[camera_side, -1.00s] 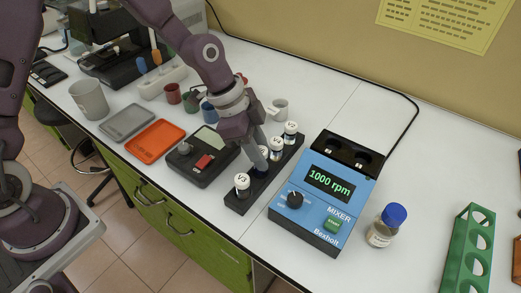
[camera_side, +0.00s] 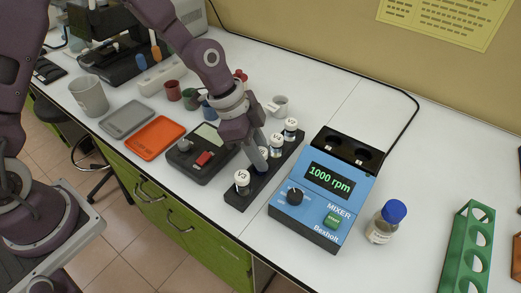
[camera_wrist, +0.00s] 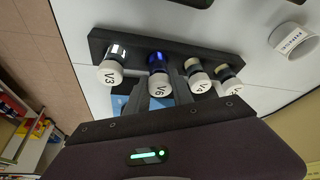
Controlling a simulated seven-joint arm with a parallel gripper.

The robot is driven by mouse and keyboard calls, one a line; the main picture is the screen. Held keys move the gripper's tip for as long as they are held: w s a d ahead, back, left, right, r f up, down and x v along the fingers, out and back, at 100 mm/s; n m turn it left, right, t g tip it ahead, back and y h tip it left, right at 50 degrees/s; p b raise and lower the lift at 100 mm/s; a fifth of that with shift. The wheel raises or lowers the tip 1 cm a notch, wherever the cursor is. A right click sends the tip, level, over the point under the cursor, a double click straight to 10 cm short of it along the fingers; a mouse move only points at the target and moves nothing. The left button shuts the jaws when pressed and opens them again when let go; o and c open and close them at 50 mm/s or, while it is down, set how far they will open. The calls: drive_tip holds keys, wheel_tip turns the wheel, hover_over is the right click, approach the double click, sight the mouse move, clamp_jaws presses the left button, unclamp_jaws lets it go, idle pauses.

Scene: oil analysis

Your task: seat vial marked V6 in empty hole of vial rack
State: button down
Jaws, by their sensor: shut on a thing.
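The vial V6 has a white cap (camera_wrist: 160,86) and dark blue contents, seen in the wrist view. My gripper (camera_wrist: 166,82) is shut on it, one finger on each side. In the side view my gripper (camera_side: 261,160) is low over the middle of the black vial rack (camera_side: 237,199) and hides most of V6. V6 stands about upright in line with the rack's row, between V3 (camera_wrist: 110,73) and V4 (camera_wrist: 199,83). Its lower end is at the rack (camera_wrist: 222,47), and I cannot tell whether it rests fully in the hole. The hole itself is hidden.
V3, V4 and another white-capped vial (camera_side: 290,126) stand in the rack close to my fingers. The blue mixer (camera_side: 318,205) is just right of the rack. A dark device with a red button (camera_side: 204,158) is to the left, and a white mug (camera_side: 280,105) is behind.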

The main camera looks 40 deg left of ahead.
drive_tip(key=shift+f, duration=0.1)
drive_tip(key=shift+f, duration=0.4)
idle(0.3)
drive_tip(key=c, duration=1)
unclamp_jaws()
drive_tip(key=shift+c, duration=0.2)
drive_tip(key=o, duration=0.3)
drive_tip(key=shift+o, duration=0.2)
drive_tip(key=shift+r, duration=0.1)
drive_tip(key=shift+r, duration=3.4)
